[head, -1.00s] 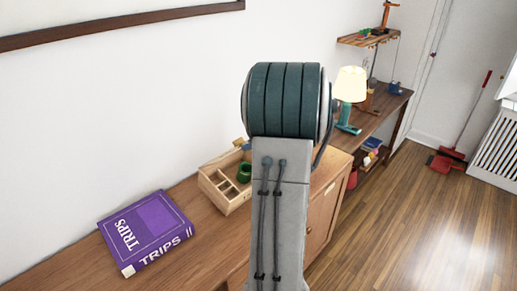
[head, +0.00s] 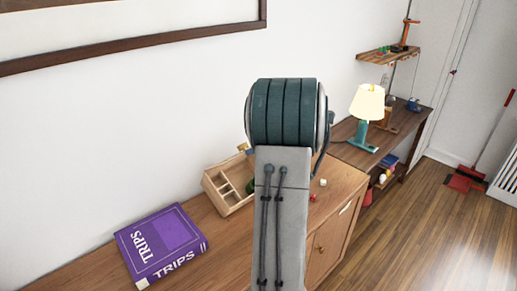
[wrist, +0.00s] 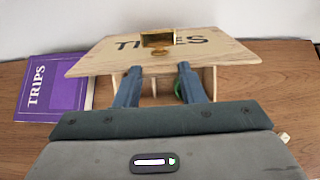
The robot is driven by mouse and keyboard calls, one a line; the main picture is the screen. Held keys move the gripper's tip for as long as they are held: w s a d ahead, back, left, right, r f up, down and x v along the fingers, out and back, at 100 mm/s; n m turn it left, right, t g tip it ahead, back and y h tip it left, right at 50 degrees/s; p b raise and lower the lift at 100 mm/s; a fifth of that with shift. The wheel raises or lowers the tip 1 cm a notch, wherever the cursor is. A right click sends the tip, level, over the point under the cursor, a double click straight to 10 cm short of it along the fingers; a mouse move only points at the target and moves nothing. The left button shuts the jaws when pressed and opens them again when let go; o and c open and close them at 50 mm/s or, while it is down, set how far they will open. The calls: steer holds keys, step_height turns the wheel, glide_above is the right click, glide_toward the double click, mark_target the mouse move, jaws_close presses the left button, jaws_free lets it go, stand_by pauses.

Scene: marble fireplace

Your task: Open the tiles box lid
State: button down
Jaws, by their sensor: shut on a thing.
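The tiles box (head: 232,205) is a light wooden tray with compartments on the wooden cabinet top. Its lid (wrist: 100,57), a pale board with dark lettering, is raised above the compartments in the wrist view. A brass handle (wrist: 157,40) sits on the lid's face, in the middle. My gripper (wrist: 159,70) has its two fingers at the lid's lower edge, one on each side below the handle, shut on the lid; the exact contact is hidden. In the head view my arm hides the lid and most of the gripper. A green item (wrist: 179,90) shows inside the box.
A purple TRIPS book (head: 160,245) lies left of the box. Small items, one a white cube (head: 323,182), lie right of my arm on the cabinet. A lit lamp (head: 367,105) stands on the table beyond. The wall is close behind the box.

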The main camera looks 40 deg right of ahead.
steer(key=shift+d+r, duration=0.1)
steer(key=shift+d, duration=0.05)
stand_by(0.5)
steer(key=c, duration=0.9)
jaws_free()
steer(key=shift+s, duration=0.1)
steer(key=b+v, duration=0.2)
steer(key=v, duration=1.1)
steer(key=shift+s+r, duration=0.25)
steer(key=shift+s, duration=0.05)
